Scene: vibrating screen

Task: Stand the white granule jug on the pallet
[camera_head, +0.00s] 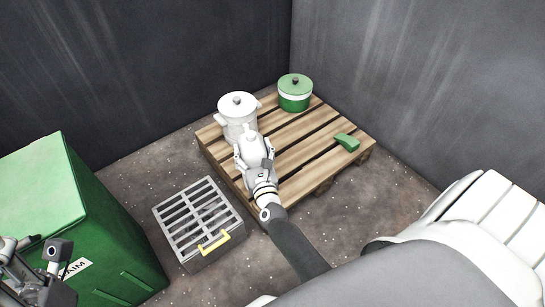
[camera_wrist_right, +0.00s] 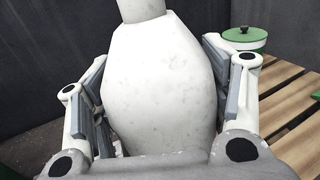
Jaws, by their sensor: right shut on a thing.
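The white granule jug (camera_head: 250,146) is at the left part of the wooden pallet (camera_head: 318,150), in front of a white lidded pot. It looks roughly upright, but my gripper hides its base and I cannot tell whether it touches the boards. My right gripper (camera_head: 254,163) is shut on the jug. In the right wrist view the jug (camera_wrist_right: 160,75) fills the space between the fingers, its narrower neck at the top. My left gripper (camera_head: 45,265) is partly in view at the lower left, away from the pallet; its jaws are unclear.
The white pot (camera_head: 238,104) and a green lidded pot (camera_head: 295,94) stand at the pallet's back. A green block (camera_head: 347,142) lies on its right. A grey slatted box (camera_head: 205,222) with a yellow handle and a green bin (camera_head: 75,230) stand left. Middle boards are clear.

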